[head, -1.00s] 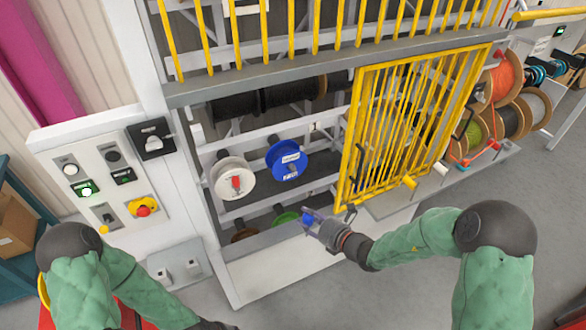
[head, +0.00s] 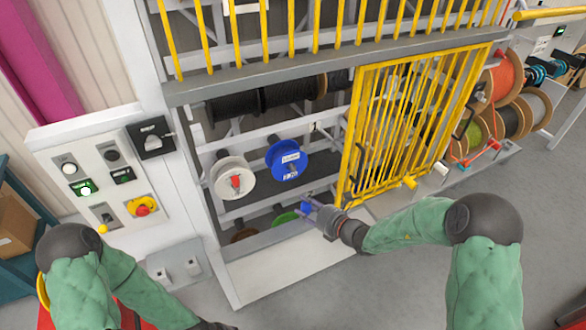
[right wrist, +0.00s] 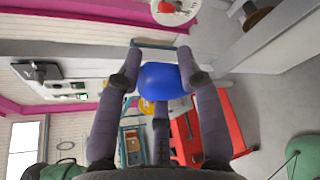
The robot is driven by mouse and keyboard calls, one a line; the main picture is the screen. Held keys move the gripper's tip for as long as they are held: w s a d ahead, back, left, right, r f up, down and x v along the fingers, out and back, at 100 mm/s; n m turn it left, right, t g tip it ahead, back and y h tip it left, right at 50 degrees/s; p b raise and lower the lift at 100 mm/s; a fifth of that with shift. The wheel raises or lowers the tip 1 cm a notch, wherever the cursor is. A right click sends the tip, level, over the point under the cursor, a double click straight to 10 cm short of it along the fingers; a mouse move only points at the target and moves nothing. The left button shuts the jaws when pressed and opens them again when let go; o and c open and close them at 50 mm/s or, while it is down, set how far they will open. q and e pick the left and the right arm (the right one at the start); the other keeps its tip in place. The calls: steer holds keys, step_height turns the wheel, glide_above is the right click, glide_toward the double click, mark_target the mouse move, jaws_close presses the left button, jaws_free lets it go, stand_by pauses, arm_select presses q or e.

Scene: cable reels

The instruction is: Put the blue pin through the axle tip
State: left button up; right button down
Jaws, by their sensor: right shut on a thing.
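My right gripper (head: 312,208) is shut on the blue pin (head: 305,206), in front of the rack and below the blue reel (head: 287,160). In the right wrist view the blue pin's rounded blue body (right wrist: 162,82) sits between the fingers of the gripper (right wrist: 158,80). The pin's shaft cannot be made out clearly. The blue reel hangs on the rack beside a white reel (head: 225,170), which has a red piece (head: 236,182) at its centre. The axle tip at the blue reel is too small to make out. My left arm shows at lower left, its gripper out of view.
A yellow barred gate (head: 400,130) stands to the right of the reels, above my right forearm. A green reel (head: 286,219) sits low in the rack. A control panel (head: 112,175) is at left. Open floor (head: 450,190) lies at right.

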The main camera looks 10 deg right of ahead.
steer(key=w+d, duration=0.2)
steer(key=w, duration=1.6)
steer(key=w+d+p, duration=0.1)
steer(key=w+d, duration=0.1)
steer(key=w, duration=1.5)
steer(key=shift+w+d+f, duration=0.4)
stand_by(4.7)
